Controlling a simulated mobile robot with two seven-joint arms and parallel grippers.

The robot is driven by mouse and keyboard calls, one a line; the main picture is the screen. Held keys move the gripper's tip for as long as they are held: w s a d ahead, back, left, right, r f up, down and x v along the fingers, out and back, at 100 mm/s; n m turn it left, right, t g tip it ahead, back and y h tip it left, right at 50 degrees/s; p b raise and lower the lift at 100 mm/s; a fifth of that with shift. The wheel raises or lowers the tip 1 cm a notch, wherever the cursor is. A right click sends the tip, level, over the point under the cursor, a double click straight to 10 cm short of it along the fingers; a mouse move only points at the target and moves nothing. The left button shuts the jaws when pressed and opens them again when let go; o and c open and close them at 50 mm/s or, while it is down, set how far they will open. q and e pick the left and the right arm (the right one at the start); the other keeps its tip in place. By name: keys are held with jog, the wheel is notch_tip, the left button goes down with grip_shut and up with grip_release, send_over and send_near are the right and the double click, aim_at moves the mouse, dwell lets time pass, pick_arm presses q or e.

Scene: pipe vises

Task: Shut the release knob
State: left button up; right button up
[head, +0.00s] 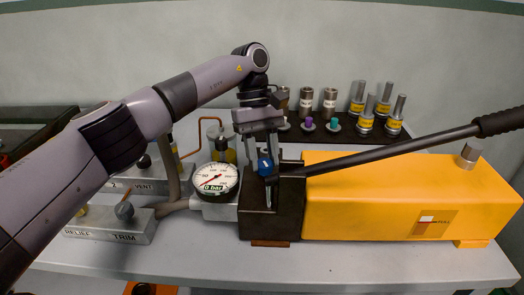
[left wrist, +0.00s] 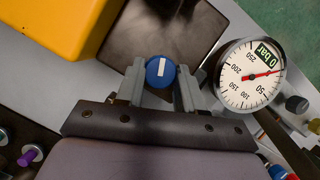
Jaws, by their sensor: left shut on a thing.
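The release knob (head: 265,163) is a small blue knob on the dark block (head: 258,217) at the left end of the yellow pump. In the left wrist view the knob (left wrist: 161,71) shows its round blue top with a white bar mark. My left gripper (head: 265,160) points down over the block, with one finger on each side of the knob, shut on it. The left wrist view also shows the gripper (left wrist: 160,85) around the knob. The lower part of the knob is hidden by the fingers. My right gripper is not in view.
A pressure gauge (head: 215,182) reading 0 bar stands close left of the block. The yellow pump body (head: 400,195) and its long black lever (head: 400,147) extend right. Metal fittings (head: 330,103) stand on a dark rack behind. TRIM and VENT blocks sit left.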

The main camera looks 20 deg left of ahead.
pick_arm(q)
jog(key=m, duration=0.2)
jog(key=m+y+p, duration=0.1)
jog(key=m, duration=0.1)
jog(key=shift+w+d+r+m+g+y, duration=0.1)
jog(key=shift+d+m+g+y, duration=0.05)
jog(key=shift+m+g+y, duration=0.2)
dwell(0.4)
jog(key=o, duration=1)
jog(key=shift+o, duration=0.2)
